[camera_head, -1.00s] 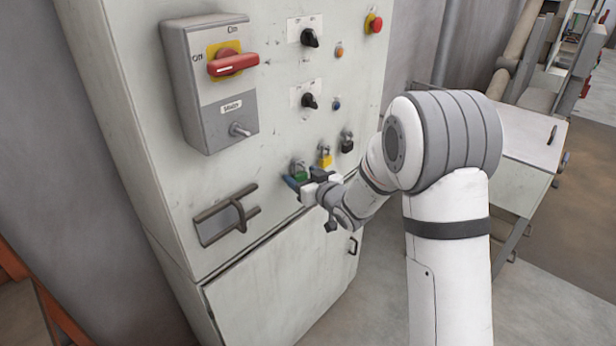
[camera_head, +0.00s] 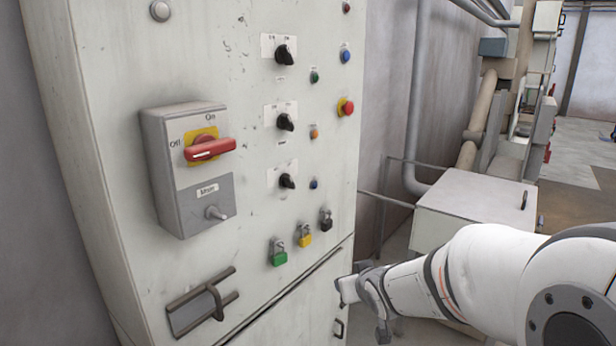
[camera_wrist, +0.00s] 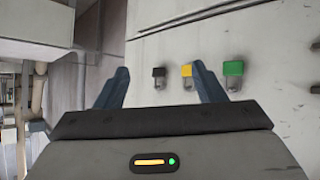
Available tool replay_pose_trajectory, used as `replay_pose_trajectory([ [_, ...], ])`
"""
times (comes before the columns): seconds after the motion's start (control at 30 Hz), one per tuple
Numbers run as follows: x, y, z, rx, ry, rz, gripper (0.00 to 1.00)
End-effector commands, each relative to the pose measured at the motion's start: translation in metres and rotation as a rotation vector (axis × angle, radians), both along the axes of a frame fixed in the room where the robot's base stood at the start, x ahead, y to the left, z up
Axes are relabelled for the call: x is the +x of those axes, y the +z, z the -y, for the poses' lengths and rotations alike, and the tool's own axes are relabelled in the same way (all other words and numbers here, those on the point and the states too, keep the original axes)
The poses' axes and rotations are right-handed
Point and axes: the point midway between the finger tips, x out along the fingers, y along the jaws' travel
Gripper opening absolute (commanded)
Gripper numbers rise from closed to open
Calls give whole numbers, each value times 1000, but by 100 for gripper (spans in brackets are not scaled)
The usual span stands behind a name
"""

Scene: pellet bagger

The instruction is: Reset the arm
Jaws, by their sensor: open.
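My gripper (camera_head: 350,289) is at the lower right of the cabinet front in the head view, its fingers hardly visible there. In the wrist view its two dark blue fingers (camera_wrist: 162,85) stand wide apart with nothing held between them. A green padlock (camera_head: 279,257), a yellow padlock (camera_head: 304,239) and a black padlock (camera_head: 325,223) hang in a row on the cabinet, above and left of my gripper. In the wrist view the green (camera_wrist: 233,68), yellow (camera_wrist: 187,71) and black (camera_wrist: 159,72) padlocks lie beyond the fingers.
The grey cabinet (camera_head: 240,60) carries a red rotary switch (camera_head: 208,149) pointing sideways, a toggle (camera_head: 215,212), black knobs, buttons and a red mushroom button (camera_head: 346,107). A hasp-like latch (camera_head: 203,302) is at lower left. A pale box-like bench (camera_head: 475,200) stands behind my arm.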

Motion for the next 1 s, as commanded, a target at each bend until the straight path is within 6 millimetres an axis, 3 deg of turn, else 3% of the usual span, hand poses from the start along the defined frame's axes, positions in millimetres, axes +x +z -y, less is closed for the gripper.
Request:
replay_pose_trajectory([
  [0.1, -48, 5, 29, -31, -111, -150, 63],
  [0.2, -95, 4, 44, -35, -182, -294, 63],
  [0.4, -185, 3, 52, -4, -249, -554, 63],
  [0.5, -215, 3, 50, 13, -255, -641, 63],
  [0.67, -237, 3, 47, 26, -254, -707, 63],
  [1.0, -238, 3, 47, 27, -255, -712, 63],
])
